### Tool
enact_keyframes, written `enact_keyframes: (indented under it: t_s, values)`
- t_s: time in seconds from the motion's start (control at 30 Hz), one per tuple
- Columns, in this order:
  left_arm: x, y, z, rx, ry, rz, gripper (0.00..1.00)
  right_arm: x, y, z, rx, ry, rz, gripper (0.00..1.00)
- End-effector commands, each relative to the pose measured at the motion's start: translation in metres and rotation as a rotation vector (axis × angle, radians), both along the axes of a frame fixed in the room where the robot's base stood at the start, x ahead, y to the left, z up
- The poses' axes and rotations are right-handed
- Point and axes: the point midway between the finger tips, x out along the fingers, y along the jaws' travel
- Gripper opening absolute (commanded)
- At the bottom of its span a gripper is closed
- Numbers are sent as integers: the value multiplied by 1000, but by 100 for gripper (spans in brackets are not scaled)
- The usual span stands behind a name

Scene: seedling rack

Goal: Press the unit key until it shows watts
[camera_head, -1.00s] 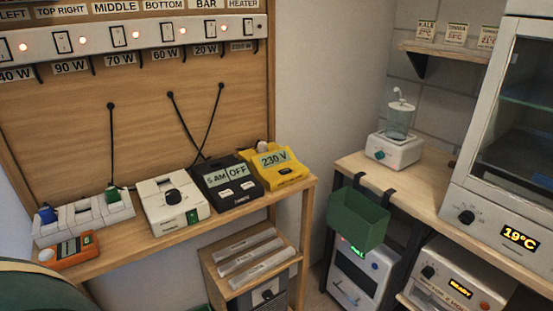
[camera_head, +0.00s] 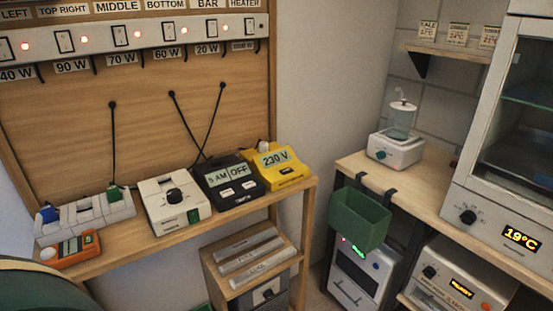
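A yellow meter (camera_head: 283,167) stands at the right end of the wooden shelf; its display (camera_head: 274,158) reads 230 V. A dark key (camera_head: 290,171) shows on its front below the display; its label is too small to read. A white plug sits at the meter's back. Neither gripper shows in the head view. A dark green rounded shape at the lower left corner may be part of my own body.
A black timer (camera_head: 228,184) reading 5 AM and OFF stands left of the meter. A white box with a knob (camera_head: 174,204), a power strip (camera_head: 85,219) and an orange device (camera_head: 71,249) stand further left. A green bin (camera_head: 359,218) hangs from the right bench.

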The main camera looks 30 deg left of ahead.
Motion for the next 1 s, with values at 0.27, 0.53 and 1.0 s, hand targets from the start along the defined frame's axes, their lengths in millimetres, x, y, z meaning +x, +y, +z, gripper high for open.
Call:
enact_keyframes:
  t_s: [0.27, 0.53, 1.0]
  values:
    - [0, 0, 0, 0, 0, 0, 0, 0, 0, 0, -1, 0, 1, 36]
    - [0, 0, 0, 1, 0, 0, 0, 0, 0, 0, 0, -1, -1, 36]
    - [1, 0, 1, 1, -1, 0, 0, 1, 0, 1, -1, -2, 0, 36]
